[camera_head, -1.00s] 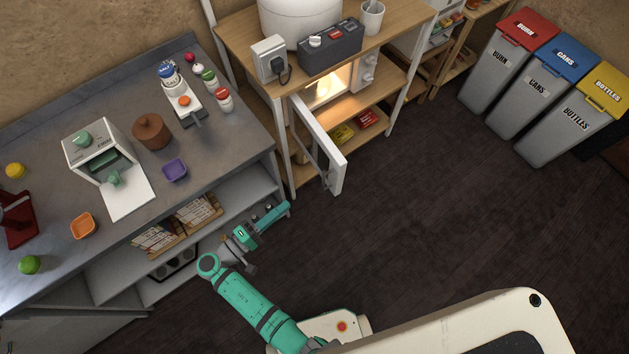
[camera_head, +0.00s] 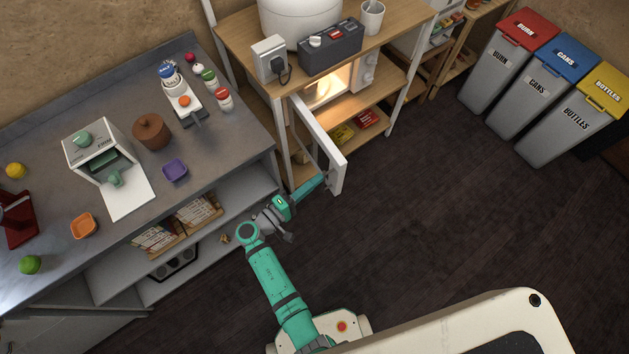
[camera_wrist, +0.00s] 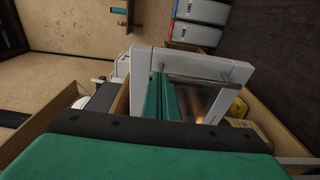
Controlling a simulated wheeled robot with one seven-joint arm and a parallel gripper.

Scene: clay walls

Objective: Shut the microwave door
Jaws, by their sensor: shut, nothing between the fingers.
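The microwave (camera_head: 357,82) stands on the middle shelf of the wooden rack, its inside lit. Its white door (camera_head: 311,122) stands wide open, swung out from the left side of the opening. My gripper (camera_head: 322,180) is shut and empty, at the left side of the door near its free end. In the wrist view the closed teal fingers (camera_wrist: 165,97) lie in front of the door's white frame (camera_wrist: 146,62) and window, beside a grey bar handle (camera_wrist: 205,78). I cannot tell whether they touch the door.
The grey counter (camera_head: 235,150) with its open lower shelves is left of my arm. The rack's white post (camera_head: 285,150) stands close to the door. Red and yellow packets (camera_head: 367,119) lie on the shelf below. The dark floor (camera_head: 420,200) right of the door is clear.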

